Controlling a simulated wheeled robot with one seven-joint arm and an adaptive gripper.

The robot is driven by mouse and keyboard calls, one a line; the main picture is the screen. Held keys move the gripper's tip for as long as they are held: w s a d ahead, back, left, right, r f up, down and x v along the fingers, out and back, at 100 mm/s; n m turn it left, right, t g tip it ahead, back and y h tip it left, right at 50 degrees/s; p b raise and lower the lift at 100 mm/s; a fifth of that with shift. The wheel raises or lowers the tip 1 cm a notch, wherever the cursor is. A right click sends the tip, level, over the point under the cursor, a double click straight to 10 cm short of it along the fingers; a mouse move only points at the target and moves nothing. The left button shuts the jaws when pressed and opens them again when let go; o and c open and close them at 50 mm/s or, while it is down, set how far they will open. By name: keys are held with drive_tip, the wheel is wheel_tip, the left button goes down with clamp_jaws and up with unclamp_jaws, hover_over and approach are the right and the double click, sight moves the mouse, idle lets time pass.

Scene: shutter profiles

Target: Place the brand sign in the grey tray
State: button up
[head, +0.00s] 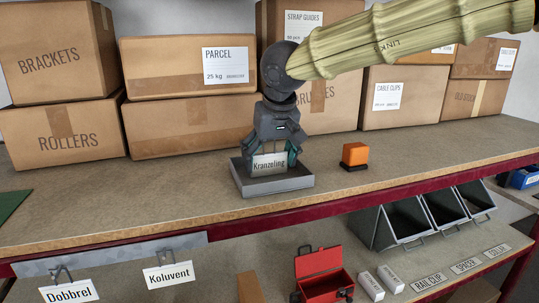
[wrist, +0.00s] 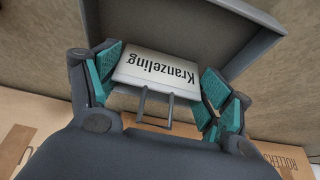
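The brand sign, a white plate reading "Kranzeling" (head: 269,164) with two grey prongs, is upright over the grey tray (head: 272,187) on the upper shelf. My gripper (head: 270,158) points down into the tray, with one teal-padded finger at each side edge of the sign. In the wrist view, the sign (wrist: 156,72) sits between the pads of my gripper (wrist: 158,75), which appear shut on its edges. Its prongs point back toward the palm. The tray's dark wall (wrist: 200,25) lies beyond the sign. Whether the sign's lower edge touches the tray floor is unclear.
An orange beacon-like block (head: 355,155) stands right of the tray. Cardboard boxes (head: 185,127) line the back. Signs "Dobbrel" (head: 70,291) and "Koluvent" (head: 168,274) hang on a rail below. A red toolbox (head: 322,277) and grey bins (head: 405,222) are lower down.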

drive_tip(key=o, duration=0.4)
drive_tip(key=shift+r, duration=0.1)
drive_tip(key=shift+b+v, duration=1.1)
drive_tip(key=shift+v, duration=2.7)
